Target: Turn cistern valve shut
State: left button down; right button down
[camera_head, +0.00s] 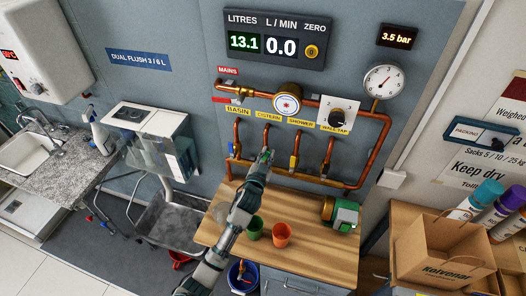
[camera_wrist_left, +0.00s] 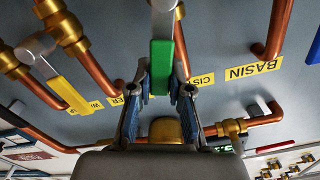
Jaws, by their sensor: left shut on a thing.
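The cistern valve's green lever (camera_wrist_left: 161,68) shows in the left wrist view between the fingers of my left gripper (camera_wrist_left: 160,88). The fingers are shut on its lower part. The lever looks roughly in line with the copper pipe behind it. In the head view my left gripper (camera_head: 265,157) is at this valve, below the yellow CISTERN label (camera_head: 268,116), and hides most of the lever. The label is partly covered by a finger in the wrist view. The flow display (camera_head: 281,47) reads 0.0 L/MIN and 13.1 litres. My right gripper is out of view.
A yellow lever (camera_wrist_left: 71,94) on the shower valve is close beside my gripper. The basin valve's blue lever (camera_head: 231,148) is on the other side.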

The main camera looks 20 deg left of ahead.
pick_arm(q)
jog(key=shift+d+f+m, duration=0.25)
jog(key=shift+d+m, duration=0.3)
jog(key=shift+m, duration=0.45)
jog(key=d+f+m, duration=0.3)
jog(key=f+m, duration=0.3)
jog(key=m, duration=0.6)
jog(key=shift+s+d+f, duration=0.15)
jog(key=shift+d+f, duration=0.15)
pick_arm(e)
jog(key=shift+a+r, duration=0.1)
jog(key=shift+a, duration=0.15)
pick_arm(q)
jog(key=shift+f, duration=0.1)
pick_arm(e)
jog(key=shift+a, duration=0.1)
